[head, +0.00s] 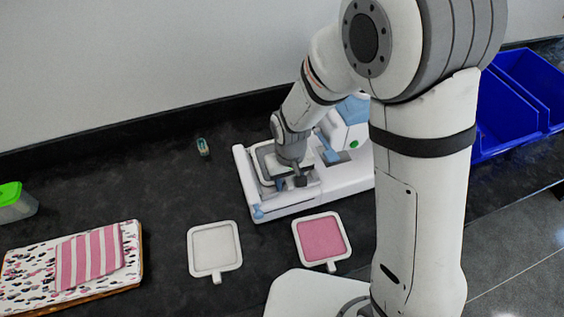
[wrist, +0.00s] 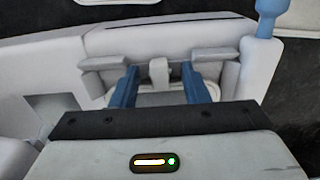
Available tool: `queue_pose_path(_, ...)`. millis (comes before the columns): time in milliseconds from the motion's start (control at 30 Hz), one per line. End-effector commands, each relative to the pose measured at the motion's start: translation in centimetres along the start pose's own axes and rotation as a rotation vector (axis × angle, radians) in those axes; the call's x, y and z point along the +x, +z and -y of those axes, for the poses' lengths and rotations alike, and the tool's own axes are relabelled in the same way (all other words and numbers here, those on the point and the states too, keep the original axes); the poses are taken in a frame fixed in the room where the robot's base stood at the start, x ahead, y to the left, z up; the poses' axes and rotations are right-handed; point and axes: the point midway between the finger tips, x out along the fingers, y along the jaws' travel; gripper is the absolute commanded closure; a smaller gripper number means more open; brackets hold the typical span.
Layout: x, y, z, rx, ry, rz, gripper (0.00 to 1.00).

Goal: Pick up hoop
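A white square hoop (head: 260,150) sits on the white embroidery machine (head: 285,206), partly hidden by my arm. My gripper (head: 288,184) is low over the machine bed at this hoop. In the wrist view, the two blue fingers of my gripper (wrist: 159,72) are apart, with pale grey and white parts between and beyond them. I cannot tell whether the fingers touch the hoop. Two more hoops lie flat on the dark counter: one with white cloth (head: 214,250) and one with pink cloth (head: 322,239), each with a short tab at the front.
Folded cloth with pink stripes (head: 90,257) lies on a spotted stack (head: 30,270) at the left. A green-lidded box (head: 15,203) is at the left edge. A small teal item (head: 202,146) lies near the wall. Blue bins (head: 515,105) stand at the right. The counter's middle left is clear.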

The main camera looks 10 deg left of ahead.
Motion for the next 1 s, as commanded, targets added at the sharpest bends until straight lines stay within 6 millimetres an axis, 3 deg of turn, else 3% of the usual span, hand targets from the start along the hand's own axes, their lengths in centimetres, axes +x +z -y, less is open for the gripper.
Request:
queue_pose_path(500,0.0,0.0,-0.1,0.002,0.000,0.000,1.00)
queue_pose_path(833,-0.2,0.0,-0.1,0.002,0.000,-0.001,1.00)
queue_pose_path(1000,-2.1,-0.1,-0.1,0.003,0.000,-0.005,1.00)
